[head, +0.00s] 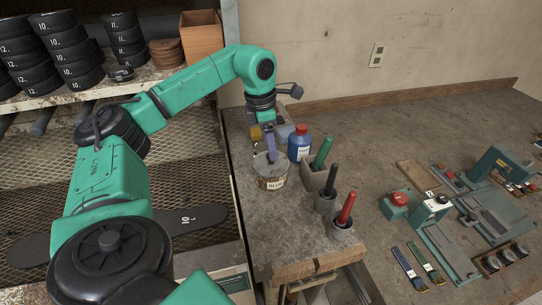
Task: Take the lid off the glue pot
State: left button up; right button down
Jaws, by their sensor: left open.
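The glue pot (271,183) is a short round tin with a "GLUE" label, standing on the left part of the grey workbench. Its pale lid (264,162) appears to be on top, partly covered by my gripper. My left gripper (270,154) points down right over the lid, with a purple finger in front. The jaws are open. I cannot tell whether the fingers touch the lid. My right gripper is not in view.
A blue bottle (300,143) stands close right of the pot. Holders with green, black and red-handled tools (345,210) stand farther right. A green machine (450,240) and small parts fill the right bench. A shelf with black rolls (60,50) is at the upper left.

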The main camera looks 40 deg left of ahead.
pick_arm(q)
jog(key=shift+w+d+f, duration=0.1)
jog(key=shift+d+f, duration=0.05)
jog(key=shift+f, duration=1.25)
grip_shut()
